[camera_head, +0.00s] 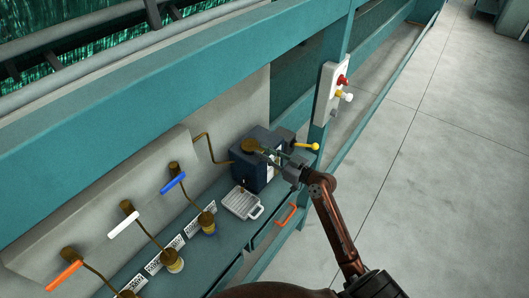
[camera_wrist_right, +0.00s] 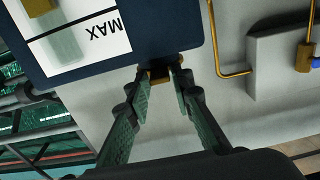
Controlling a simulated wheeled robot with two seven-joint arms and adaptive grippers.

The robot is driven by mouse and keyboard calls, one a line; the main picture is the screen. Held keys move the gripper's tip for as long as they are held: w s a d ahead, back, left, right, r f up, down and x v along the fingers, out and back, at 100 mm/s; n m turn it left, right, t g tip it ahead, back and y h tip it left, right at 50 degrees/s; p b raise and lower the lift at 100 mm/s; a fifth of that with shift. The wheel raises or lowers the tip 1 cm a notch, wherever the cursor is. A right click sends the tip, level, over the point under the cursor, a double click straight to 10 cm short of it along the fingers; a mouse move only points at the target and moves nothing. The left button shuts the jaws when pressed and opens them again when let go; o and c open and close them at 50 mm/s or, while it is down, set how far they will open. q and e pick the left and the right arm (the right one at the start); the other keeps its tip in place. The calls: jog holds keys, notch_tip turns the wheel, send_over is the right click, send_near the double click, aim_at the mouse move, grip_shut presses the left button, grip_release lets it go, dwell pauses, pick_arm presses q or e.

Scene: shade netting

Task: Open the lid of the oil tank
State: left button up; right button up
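The oil tank is a dark blue box (camera_head: 262,172) with a white level label, on the teal bench beside the grey wall panel. Its round brass lid (camera_head: 250,145) sits on top. In the right wrist view the tank (camera_wrist_right: 175,20) shows inverted, its label reading MAX, with a small brass part (camera_wrist_right: 160,73) at its edge. My right gripper (camera_head: 266,155) reaches in at the lid. In the wrist view its green-padded fingers (camera_wrist_right: 161,80) stand apart on either side of the brass part; I cannot tell whether they touch it. My left gripper is not in view.
A grey tray (camera_head: 242,203) lies in front of the tank. Blue (camera_head: 173,183), white (camera_head: 124,225) and orange (camera_head: 64,276) valve handles line the panel at left. A control box (camera_head: 331,92) with red and white knobs is on the teal post.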

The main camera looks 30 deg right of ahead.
grip_shut()
jog(key=shift+r, duration=0.15)
